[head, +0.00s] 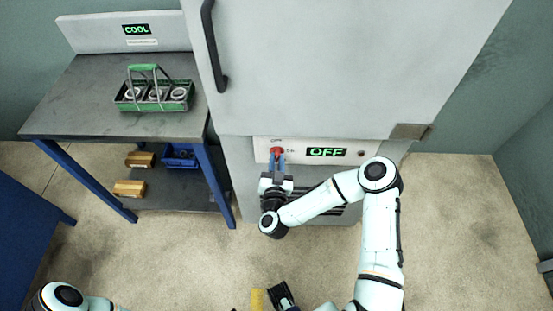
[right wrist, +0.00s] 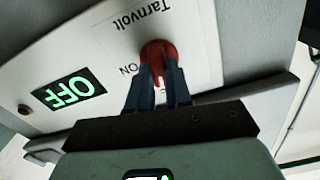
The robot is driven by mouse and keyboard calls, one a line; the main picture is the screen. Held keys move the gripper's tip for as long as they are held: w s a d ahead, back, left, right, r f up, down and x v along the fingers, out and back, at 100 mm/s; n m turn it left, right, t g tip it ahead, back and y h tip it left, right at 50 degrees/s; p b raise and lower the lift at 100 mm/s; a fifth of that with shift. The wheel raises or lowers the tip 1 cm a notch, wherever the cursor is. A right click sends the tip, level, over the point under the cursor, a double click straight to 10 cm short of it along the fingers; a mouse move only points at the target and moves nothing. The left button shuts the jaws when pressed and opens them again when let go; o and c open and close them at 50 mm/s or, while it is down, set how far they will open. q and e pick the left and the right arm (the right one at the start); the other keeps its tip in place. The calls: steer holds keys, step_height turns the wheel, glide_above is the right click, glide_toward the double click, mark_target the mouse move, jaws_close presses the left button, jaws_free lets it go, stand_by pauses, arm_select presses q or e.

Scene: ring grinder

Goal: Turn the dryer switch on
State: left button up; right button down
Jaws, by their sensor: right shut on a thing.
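The dryer switch (head: 277,150) is a red knob on the white control panel of the large grey dryer (head: 330,60). It also shows in the right wrist view (right wrist: 158,52). The green display (head: 326,152) beside it reads OFF, and the same word shows upside down in the right wrist view (right wrist: 68,89). My right gripper (head: 277,160) is shut on the red switch, with its blue fingers on either side of it. The fingers hide part of the knob.
A grey bench (head: 90,100) with blue legs stands left of the dryer. Wooden blocks (head: 130,188) and a blue bin (head: 180,156) sit below. The dryer's black handle (head: 212,45) is above. Floor in front is open.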

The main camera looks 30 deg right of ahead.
steer(key=shift+r+m, duration=0.2)
steer(key=shift+m, duration=0.3)
steer(key=shift+f+m, duration=0.2)
steer(key=shift+m, duration=0.7)
steer(key=m+b, duration=0.1)
steer(key=m, duration=0.3)
steer(key=shift+d+f+m+b, duration=0.1)
steer(key=shift+d+m+b, duration=0.05)
steer(key=shift+m+b, duration=0.15)
steer(key=m+b, duration=0.1)
steer(key=m, duration=0.3)
steer(key=shift+s+f, duration=0.1)
steer(key=shift+m+b, duration=0.7)
steer(key=shift+m, duration=1.5)
steer(key=c, duration=1)
jaws_free()
steer(key=shift+c, duration=0.2)
steer(key=shift+f, duration=0.1)
